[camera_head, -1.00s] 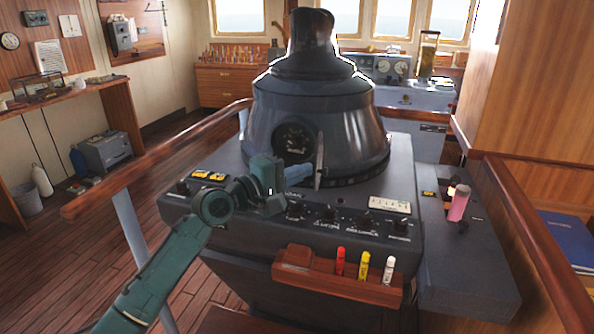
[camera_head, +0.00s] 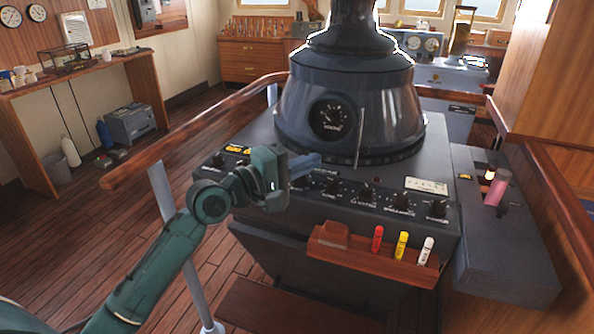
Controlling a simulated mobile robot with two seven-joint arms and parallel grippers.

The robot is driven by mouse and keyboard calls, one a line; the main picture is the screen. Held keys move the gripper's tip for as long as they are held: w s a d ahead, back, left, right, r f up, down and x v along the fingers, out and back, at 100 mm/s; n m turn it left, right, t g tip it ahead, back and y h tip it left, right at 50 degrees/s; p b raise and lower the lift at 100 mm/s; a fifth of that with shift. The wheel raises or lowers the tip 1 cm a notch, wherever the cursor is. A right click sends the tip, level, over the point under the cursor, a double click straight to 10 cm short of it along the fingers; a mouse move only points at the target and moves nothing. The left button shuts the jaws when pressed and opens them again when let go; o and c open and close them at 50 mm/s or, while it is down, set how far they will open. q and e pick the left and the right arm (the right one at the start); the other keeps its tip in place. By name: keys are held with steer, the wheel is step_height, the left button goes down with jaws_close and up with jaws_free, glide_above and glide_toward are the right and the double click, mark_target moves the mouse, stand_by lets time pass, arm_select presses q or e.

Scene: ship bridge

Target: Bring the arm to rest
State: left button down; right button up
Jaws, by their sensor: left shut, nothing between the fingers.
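My left arm (camera_head: 150,270), green, comes in from the lower left. Its left gripper (camera_head: 308,164) is shut and empty, with its bluish fingers pointing right over the left part of the dark console's (camera_head: 300,240) sloped knob panel. The fingers are in front of the round pedestal (camera_head: 345,110); I cannot tell whether they touch the panel. A thin upright lever (camera_head: 360,137) stands on the pedestal's front, to the right of the fingertips and apart from them. My right gripper is not in view.
A wooden handrail (camera_head: 200,130) runs along the left on a grey post (camera_head: 170,205). A small wooden rack (camera_head: 375,258) holds red, yellow and white markers at the console's front. A side box (camera_head: 505,240) with a pink handle (camera_head: 495,188) stands right. Open plank floor lies left.

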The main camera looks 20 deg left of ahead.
arm_select(q)
steer(key=s+f+m+g+y, duration=0.1)
steer(key=s+f+m+y, duration=0.1)
steer(key=s+f, duration=0.35)
steer(key=s+f+m+y, duration=0.1)
steer(key=s+f+m, duration=0.1)
steer(key=f, duration=0.6)
steer(key=s+f+m+g+y, duration=0.1)
steer(key=s+f+m+y, duration=0.15)
steer(key=f, duration=0.45)
steer(key=s+d+f+m+g+y, duration=0.1)
steer(key=s+f+m+g+y, duration=0.1)
steer(key=s+f+m, duration=0.5)
steer(key=s+f, duration=0.5)
steer(key=s, duration=0.3)
steer(key=shift+s+f, duration=0.2)
steer(key=shift+f, duration=0.1)
